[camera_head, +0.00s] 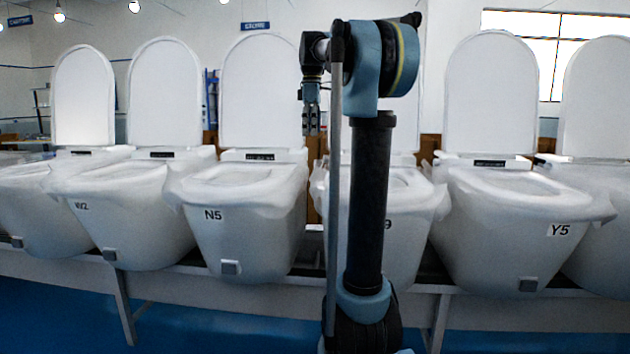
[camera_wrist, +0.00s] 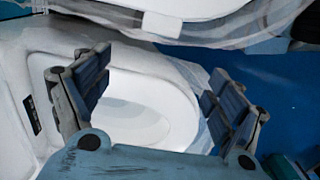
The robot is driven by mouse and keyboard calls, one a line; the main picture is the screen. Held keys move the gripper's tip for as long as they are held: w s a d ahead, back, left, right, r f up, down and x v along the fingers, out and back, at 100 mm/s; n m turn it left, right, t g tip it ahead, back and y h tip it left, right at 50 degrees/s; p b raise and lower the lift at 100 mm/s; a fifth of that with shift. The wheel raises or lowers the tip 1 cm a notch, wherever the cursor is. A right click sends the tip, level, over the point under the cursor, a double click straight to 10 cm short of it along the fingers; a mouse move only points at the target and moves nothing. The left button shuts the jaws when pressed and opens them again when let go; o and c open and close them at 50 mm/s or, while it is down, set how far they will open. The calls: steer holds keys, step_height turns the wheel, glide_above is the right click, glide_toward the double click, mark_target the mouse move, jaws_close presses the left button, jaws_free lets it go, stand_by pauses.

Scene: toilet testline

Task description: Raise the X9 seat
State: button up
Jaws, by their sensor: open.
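The X9 toilet (camera_head: 405,235) stands right of centre in the head view, largely hidden behind my arm; only the "9" of its label shows. Its lid (camera_head: 405,145) appears upright behind the arm. Its seat (camera_head: 403,183) seems to lie flat on the bowl, though much of it is covered. My gripper (camera_head: 311,130) hangs fingers down, left of the arm column, above the gap between the N5 and X9 toilets. In the wrist view my gripper (camera_wrist: 158,90) is open and empty, with a white toilet bowl (camera_wrist: 140,100) between and beyond its fingers; no label is readable there.
The N5 toilet (camera_head: 240,215) stands left of X9 and the Y5 toilet (camera_head: 505,225) right of it, both with lids upright. More toilets line the rack on both sides. The blue floor (camera_head: 210,325) in front shows clear.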

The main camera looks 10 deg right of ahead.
mark_target(316, 183)
steer(key=f, duration=0.5)
steer(key=d+f, duration=0.1)
steer(key=f, duration=1.1)
steer(key=shift+d+f, duration=0.15)
steer(key=shift+d, duration=0.05)
